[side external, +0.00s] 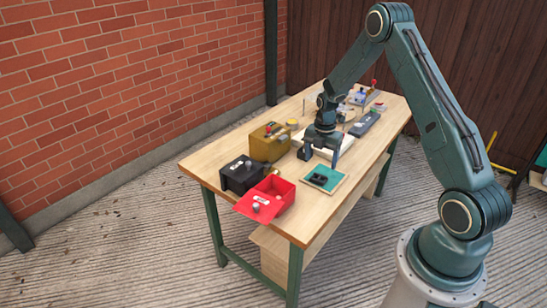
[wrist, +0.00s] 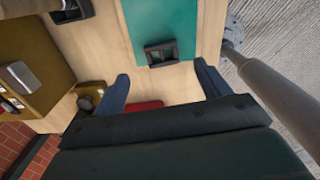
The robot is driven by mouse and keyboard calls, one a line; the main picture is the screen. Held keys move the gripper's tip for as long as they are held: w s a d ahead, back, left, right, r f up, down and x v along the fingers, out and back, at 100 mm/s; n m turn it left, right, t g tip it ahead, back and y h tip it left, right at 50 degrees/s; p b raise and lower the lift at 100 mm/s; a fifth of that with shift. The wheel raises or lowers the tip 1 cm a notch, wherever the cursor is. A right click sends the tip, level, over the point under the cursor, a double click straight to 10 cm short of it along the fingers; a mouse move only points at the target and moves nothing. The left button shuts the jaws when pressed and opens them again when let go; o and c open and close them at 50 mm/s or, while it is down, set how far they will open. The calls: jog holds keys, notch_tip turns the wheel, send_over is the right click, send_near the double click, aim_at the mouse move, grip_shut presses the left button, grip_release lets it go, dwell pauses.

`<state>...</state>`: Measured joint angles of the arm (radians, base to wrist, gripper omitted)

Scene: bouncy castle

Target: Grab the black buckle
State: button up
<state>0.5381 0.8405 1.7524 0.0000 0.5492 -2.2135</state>
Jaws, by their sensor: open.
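The black buckle (side external: 319,179) lies on a teal mat (side external: 334,185) near the table's right edge. It also shows in the wrist view, as a dark rectangular frame (wrist: 161,53) at the near end of the teal mat (wrist: 185,18). My gripper (side external: 321,158) is open above the table, beside and above the buckle. In the wrist view my gripper's (wrist: 161,76) two fingers are spread wide, with the buckle a little beyond the gap between their tips. Nothing is held.
A red box (side external: 283,190), a black box (side external: 240,175) and a mustard box (side external: 268,147) stand left of the mat on the wooden table (side external: 215,165). A dark grey case (side external: 365,124) and several small items lie farther back. Bare tabletop surrounds the mat's front.

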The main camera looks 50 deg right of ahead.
jog(key=shift+f, duration=0.9)
jog(key=shift+s+f, duration=0.15)
jog(key=shift+f, duration=2.45)
jog(key=c, duration=1)
